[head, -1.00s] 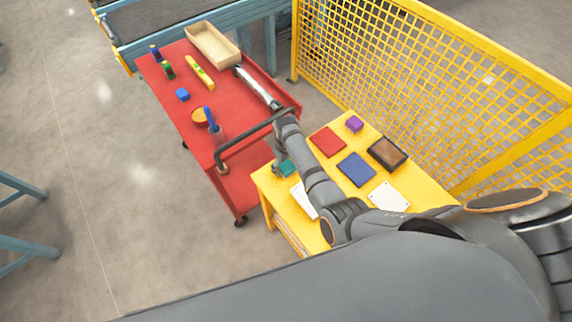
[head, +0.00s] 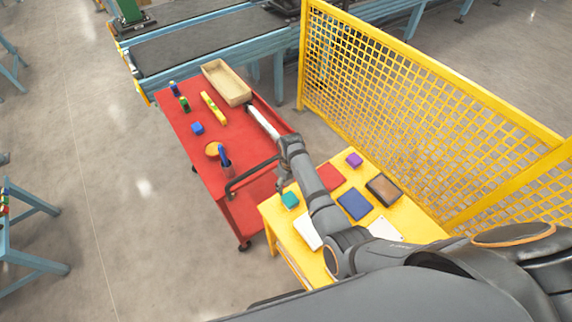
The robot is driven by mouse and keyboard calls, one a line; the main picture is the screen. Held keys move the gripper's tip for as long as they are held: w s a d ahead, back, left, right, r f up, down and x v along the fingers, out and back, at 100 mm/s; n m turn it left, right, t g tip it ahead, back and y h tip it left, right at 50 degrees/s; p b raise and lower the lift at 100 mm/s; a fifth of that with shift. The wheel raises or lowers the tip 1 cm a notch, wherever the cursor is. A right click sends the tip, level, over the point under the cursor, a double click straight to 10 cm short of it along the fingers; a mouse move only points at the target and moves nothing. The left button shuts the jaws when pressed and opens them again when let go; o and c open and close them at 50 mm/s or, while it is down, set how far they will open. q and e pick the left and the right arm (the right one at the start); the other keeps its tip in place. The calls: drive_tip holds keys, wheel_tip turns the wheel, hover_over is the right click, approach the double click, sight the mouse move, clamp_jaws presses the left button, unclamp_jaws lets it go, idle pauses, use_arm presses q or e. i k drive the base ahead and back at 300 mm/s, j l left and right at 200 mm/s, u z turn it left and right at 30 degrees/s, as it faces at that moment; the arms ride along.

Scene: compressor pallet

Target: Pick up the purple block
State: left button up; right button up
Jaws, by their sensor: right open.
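The purple block (head: 354,159) sits on the yellow table (head: 413,218), near its far edge, with nothing covering it. My right gripper (head: 281,186) points down at the left end of my right arm, over the table's far left side. It is open, with nothing visible in it, though it is small and its fingertips are hard to make out. It is well to the left of the purple block and apart from it, close to a teal block (head: 290,199). My left gripper is out of view.
A red pad (head: 330,176), a blue pad (head: 355,204), a brown-topped dark case (head: 383,189) and white sheets share the table. A yellow mesh fence (head: 430,115) stands behind it. A red cart (head: 190,112) with a tray and small items stands to the left.

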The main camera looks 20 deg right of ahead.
sight(353, 160)
drive_tip(key=k+j, duration=0.65)
drive_tip(key=k, duration=0.25)
